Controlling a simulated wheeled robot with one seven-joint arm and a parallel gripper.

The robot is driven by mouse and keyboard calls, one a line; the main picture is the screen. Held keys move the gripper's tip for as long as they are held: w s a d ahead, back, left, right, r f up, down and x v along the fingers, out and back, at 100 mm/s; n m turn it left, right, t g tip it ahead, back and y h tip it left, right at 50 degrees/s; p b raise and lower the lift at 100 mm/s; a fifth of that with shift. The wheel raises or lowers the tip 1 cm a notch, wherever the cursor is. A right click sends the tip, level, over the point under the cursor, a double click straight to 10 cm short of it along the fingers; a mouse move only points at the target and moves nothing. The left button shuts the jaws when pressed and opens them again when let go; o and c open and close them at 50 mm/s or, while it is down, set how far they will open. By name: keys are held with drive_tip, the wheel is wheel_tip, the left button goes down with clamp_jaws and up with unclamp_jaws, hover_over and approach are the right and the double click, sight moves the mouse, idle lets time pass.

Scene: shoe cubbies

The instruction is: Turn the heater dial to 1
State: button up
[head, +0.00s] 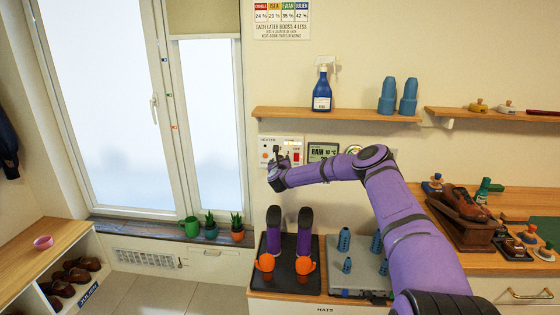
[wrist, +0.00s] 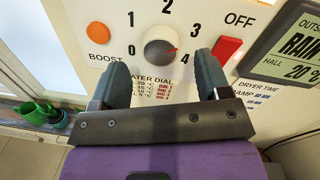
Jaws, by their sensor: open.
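I cannot tell whether either finger touches the knob. In the head view my gripper (head: 277,158) is in front of the heater panel (head: 267,144) and hides the dial.
An orange BOOST button (wrist: 97,32) is left of the dial and a red OFF switch (wrist: 226,48) is right. A weather display (wrist: 290,50) is farther right. Above is a shelf (head: 340,115) with a spray bottle (head: 322,92); below are boots (head: 304,230) on a black tray (head: 288,278).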

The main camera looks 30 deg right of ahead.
sight(280, 157)
drive_tip(key=shift+x, duration=1.45)
drive_tip(key=shift+c, duration=0.2)
drive_tip(key=c, duration=0.9)
